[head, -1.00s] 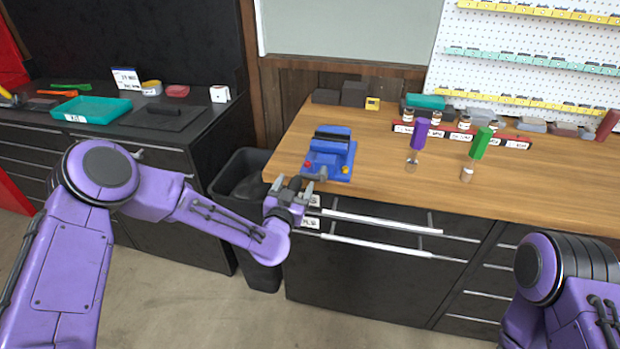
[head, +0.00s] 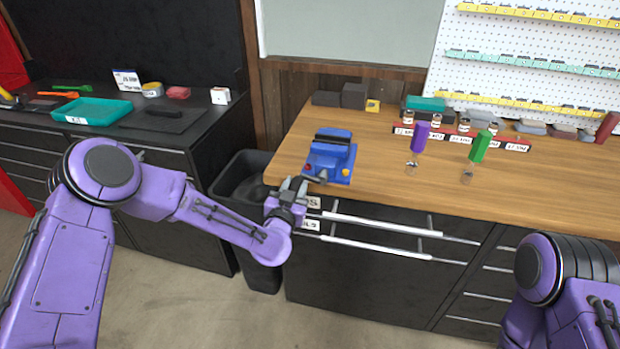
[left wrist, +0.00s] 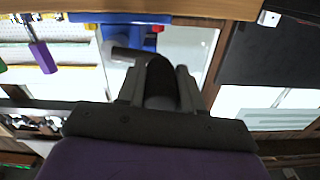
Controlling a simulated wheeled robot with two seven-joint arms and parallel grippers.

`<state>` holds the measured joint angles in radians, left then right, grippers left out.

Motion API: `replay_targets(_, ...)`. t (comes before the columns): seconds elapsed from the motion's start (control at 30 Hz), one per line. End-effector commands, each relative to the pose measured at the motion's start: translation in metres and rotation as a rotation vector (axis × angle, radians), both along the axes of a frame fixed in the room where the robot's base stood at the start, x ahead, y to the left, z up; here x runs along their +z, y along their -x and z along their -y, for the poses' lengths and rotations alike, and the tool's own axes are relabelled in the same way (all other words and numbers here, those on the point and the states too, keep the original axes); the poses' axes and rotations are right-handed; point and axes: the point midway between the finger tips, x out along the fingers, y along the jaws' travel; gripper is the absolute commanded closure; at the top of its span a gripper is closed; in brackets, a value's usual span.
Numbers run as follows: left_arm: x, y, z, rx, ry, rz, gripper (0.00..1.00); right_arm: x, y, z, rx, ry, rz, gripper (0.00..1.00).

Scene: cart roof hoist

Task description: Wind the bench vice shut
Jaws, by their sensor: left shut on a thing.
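The blue bench vice (head: 331,162) stands at the left front corner of the wooden workbench. Its dark jaw faces show on top, but I cannot tell the exact gap between them. My left gripper (head: 292,187) is at the front of the vice, just off the bench edge, shut on the vice's crank handle. In the left wrist view the dark handle grip (left wrist: 161,84) sits between my fingers, with a grey crank arm (left wrist: 130,54) leading off it. Part of the blue vice (left wrist: 128,38) shows behind. My right gripper is out of view.
The wooden bench top (head: 385,165) is clear right of the vice. Purple (head: 420,137) and green (head: 481,146) handled tools stand farther right, before a labelled rack. A black bin (head: 243,180) stands below left. Drawer handles (head: 382,224) stick out under the bench.

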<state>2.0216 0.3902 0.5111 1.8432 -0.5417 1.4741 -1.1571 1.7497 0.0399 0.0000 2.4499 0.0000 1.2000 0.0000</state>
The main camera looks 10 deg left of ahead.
Motion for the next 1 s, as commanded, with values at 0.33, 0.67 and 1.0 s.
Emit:
replay_targets(0.33,0.027,0.0,0.009,-0.004,0.001,0.005,0.89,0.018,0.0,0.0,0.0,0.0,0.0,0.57)
replay_targets(0.67,0.046,0.001,0.037,-0.007,-0.001,0.004,0.89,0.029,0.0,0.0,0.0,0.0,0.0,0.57)
replay_targets(1.0,0.041,0.002,0.052,-0.009,-0.002,0.0,0.89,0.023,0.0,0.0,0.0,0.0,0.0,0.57)
